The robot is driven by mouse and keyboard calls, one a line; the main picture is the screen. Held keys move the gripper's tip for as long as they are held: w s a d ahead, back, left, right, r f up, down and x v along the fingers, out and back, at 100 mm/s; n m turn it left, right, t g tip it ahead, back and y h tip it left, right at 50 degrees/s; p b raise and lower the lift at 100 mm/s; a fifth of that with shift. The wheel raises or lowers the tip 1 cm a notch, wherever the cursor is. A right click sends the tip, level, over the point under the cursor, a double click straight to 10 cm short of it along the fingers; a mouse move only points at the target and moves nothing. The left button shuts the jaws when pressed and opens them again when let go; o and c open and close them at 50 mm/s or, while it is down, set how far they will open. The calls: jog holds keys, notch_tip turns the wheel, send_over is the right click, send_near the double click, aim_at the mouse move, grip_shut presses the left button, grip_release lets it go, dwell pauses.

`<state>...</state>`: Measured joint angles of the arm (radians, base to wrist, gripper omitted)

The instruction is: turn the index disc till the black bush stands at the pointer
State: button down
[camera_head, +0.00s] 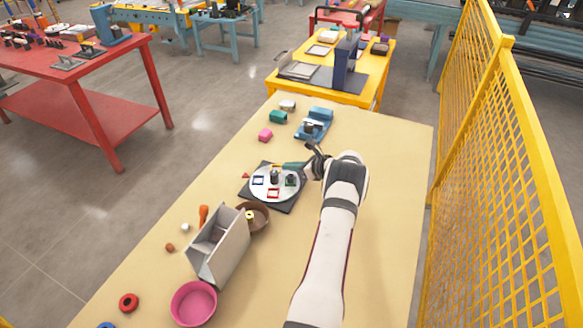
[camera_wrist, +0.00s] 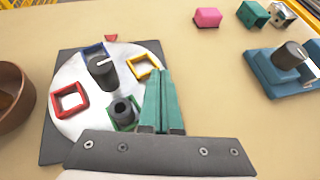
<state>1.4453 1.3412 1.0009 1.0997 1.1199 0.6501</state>
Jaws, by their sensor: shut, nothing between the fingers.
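The white index disc (camera_wrist: 80,125) lies on a dark square base (camera_head: 289,206). It carries blue (camera_wrist: 92,49), yellow (camera_wrist: 140,67), red (camera_wrist: 70,99) and green (camera_wrist: 112,124) square frames. A dark knob with a white line (camera_wrist: 102,70) stands upright near its middle. The black bush (camera_wrist: 124,110), hollow on top, stands in the green frame, away from the pointer. The red pointer (camera_wrist: 111,38) is at the base's edge, nearest the blue frame; it also shows in the head view (camera_head: 245,175). My gripper (camera_wrist: 160,72) is shut and empty, its teal fingertips beside the yellow frame; contact is unclear.
A brown bowl (camera_head: 256,224) and a grey open box (camera_head: 226,254) stand near the disc's front side. A blue fixture (camera_head: 315,124), a pink block (camera_head: 265,135) and a green block (camera_head: 278,117) lie beyond it. A yellow mesh fence (camera_head: 500,150) borders the right.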

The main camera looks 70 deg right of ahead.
jog(key=shift+w+n+y, duration=0.2)
jog(key=shift+n+y, duration=0.2)
jog(key=shift+y, duration=0.1)
dwell(0.4)
